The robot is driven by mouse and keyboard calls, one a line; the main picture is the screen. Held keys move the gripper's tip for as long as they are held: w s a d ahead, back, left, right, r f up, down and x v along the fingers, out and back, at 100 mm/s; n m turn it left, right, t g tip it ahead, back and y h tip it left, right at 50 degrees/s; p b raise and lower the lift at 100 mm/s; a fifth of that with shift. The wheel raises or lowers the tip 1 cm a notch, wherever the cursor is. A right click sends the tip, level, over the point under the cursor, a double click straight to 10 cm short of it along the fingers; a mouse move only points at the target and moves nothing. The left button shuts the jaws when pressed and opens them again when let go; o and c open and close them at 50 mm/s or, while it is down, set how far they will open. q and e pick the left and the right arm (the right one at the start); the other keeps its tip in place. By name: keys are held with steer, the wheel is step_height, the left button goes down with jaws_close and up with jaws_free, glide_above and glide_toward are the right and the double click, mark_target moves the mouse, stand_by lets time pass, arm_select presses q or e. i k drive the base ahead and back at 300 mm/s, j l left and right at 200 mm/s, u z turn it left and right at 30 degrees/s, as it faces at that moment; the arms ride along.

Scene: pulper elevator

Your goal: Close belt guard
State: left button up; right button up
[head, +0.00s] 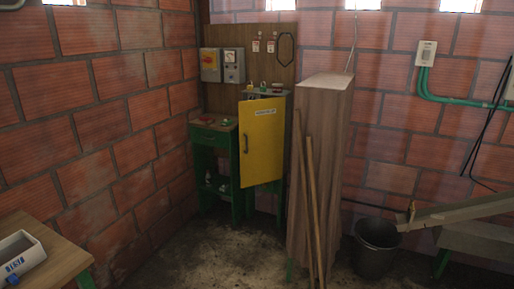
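I see nothing that I can surely name as the belt guard. A yellow hinged panel (262,141) with a small label and a dark handle on its left side stands at the back, beside a green bench; I cannot tell whether it is the guard or a cabinet door. It looks swung out towards me, with small coloured items on the green top behind it. Neither of my grippers is in view.
A tall wooden box (324,130) with wooden poles (311,205) leaning on it stands right of the panel. A black bucket (375,248) and a sloping wooden chute (455,212) are at right. A table (60,250) is at lower left. The middle floor is clear.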

mark_target(261, 121)
steer(key=i+j, duration=0.2)
steer(key=i, duration=0.3)
steer(key=i+j, duration=0.2)
steer(key=i, duration=0.35)
steer(key=i+j, duration=0.25)
steer(key=i, duration=0.25)
steer(key=i+j, duration=0.2)
steer(key=i, duration=0.3)
steer(key=i+j, duration=0.2)
steer(key=i, duration=0.35)
steer(key=i+j, duration=0.2)
steer(key=i, duration=0.3)
steer(key=z, duration=0.05)
